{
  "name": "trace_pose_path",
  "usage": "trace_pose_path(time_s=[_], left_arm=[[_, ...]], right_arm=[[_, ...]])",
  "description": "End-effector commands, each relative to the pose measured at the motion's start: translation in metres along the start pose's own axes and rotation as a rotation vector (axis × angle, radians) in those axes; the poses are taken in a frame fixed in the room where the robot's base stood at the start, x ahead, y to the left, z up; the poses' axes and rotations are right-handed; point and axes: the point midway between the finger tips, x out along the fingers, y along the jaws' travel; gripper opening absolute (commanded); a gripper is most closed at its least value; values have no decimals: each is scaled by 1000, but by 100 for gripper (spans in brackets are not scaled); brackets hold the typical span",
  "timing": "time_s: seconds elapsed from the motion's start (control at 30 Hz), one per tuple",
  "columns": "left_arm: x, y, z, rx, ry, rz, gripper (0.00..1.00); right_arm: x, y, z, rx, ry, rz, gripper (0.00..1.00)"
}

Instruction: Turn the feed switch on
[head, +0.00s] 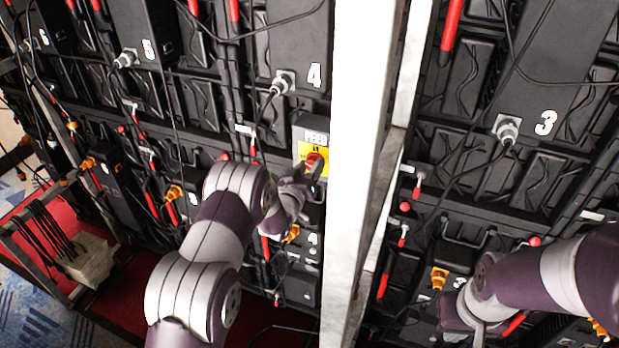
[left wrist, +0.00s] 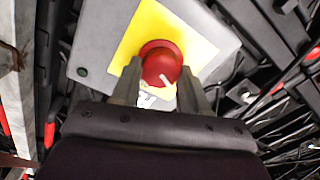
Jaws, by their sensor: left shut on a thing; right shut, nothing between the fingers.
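The feed switch is a red rotary knob (left wrist: 161,63) on a yellow plate, fixed to a grey box (left wrist: 97,32). In the head view the knob (head: 315,161) sits below the FEED label (head: 316,137). My left gripper (left wrist: 160,82) is shut on the knob, one finger at each side of it. In the head view my left gripper (head: 308,172) partly hides the knob and plate. My right gripper (head: 478,338) is low at the right, its fingertips hard to make out; it is shut and empty.
A white upright post (head: 350,180) stands just right of the switch, between my arms. Black panels with cables and connectors (head: 508,130) fill the wall. A rack with hanging cables (head: 45,235) stands at the lower left on red carpet (head: 120,313).

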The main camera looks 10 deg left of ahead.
Motion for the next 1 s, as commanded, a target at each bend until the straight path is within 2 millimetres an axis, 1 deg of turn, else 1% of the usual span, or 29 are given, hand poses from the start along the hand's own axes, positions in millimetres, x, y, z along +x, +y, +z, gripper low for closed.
trace_pose_path(time_s=[0.03, 0.8, 1.0], left_arm=[[0, -3, 8, 39, 1, 0, 14], [-1, -1, 10, 770, -1, 0, 14], [0, 0, 10, 938, -2, 0, 14]], right_arm=[[16, 0, 2, 0, 0, 0, 0], [133, 0, 16, 0, 0, 0, 0], [160, 0, 19, 0, 0, 0, 0]])
